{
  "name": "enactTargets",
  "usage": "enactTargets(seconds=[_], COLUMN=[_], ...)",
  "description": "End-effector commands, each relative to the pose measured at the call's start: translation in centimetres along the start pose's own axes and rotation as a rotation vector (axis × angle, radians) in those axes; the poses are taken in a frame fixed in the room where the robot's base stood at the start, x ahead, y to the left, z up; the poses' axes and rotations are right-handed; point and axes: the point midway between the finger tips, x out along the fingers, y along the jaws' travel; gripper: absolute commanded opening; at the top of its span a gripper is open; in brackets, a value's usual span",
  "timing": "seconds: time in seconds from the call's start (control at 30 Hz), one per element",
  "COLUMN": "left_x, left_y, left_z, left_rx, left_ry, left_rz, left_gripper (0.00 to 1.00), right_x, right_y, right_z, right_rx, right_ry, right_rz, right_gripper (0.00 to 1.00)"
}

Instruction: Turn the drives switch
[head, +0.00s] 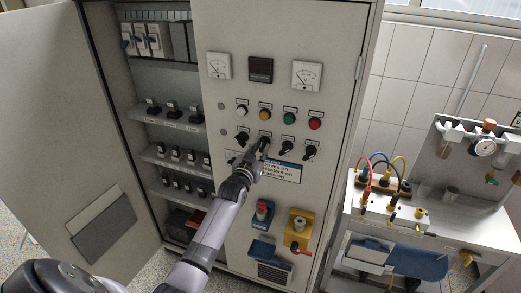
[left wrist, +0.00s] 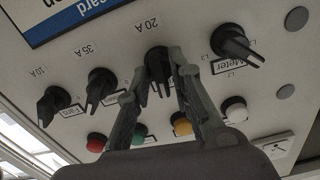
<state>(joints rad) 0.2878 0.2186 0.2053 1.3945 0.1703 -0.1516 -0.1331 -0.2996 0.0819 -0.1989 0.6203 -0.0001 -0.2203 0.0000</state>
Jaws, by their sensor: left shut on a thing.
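A row of black rotary switches sits on the grey cabinet door, below the coloured buttons. My left gripper (head: 261,148) is at the second switch from the left in the head view and mostly covers it. In the left wrist view, which is upside down, my left gripper (left wrist: 158,72) has one finger on each side of the black knob marked 20 A (left wrist: 156,60) and is shut on it. The label plate of this knob is hidden by the fingers. My right gripper is not in view.
The meter switch (left wrist: 232,43) and the 35 A switch (left wrist: 101,86) are close on either side. White, yellow, green and red buttons (head: 315,123) sit above the row. A yellow isolator (head: 299,230) is below. A workbench (head: 425,230) stands at right.

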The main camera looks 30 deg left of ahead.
Motion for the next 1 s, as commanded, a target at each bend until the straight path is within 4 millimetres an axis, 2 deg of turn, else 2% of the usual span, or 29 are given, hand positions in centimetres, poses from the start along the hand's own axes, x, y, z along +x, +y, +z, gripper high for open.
enactTargets(seconds=[0.6, 1.0], left_x=[-0.01, -0.02], left_y=[-0.02, -0.03], left_z=[0.02, 0.07], left_rx=[-0.579, -0.834], left_ry=[0.001, -0.001], left_rz=[-0.001, -0.001], left_gripper=[0.00, 0.00], right_x=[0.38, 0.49], right_y=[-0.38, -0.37], right_z=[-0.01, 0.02], right_rx=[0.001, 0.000], right_ry=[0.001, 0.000], right_rz=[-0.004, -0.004], right_gripper=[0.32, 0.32])
